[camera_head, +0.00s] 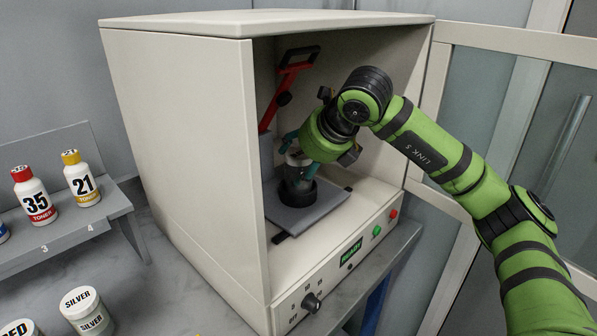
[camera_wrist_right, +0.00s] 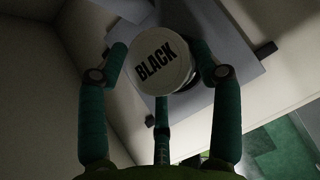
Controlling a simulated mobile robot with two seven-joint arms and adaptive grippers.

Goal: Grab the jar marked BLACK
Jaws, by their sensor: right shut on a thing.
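The jar marked BLACK (camera_wrist_right: 157,62) shows its round white lid with black lettering in the right wrist view. In the head view the jar (camera_head: 298,171) is partly hidden by my right gripper. My right gripper (camera_head: 297,160) reaches from the right into the open machine and is shut on the jar, its dark teal fingers around it. The fingers also show around the jar in the right wrist view (camera_wrist_right: 160,75). The jar is over a black round holder (camera_head: 298,193) on a grey plate; I cannot tell whether it rests in it. My left gripper is not in view.
The beige machine cabinet (camera_head: 190,130) has walls and a roof close around my right arm. Toner bottles (camera_head: 35,197) stand on a grey rack at left.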

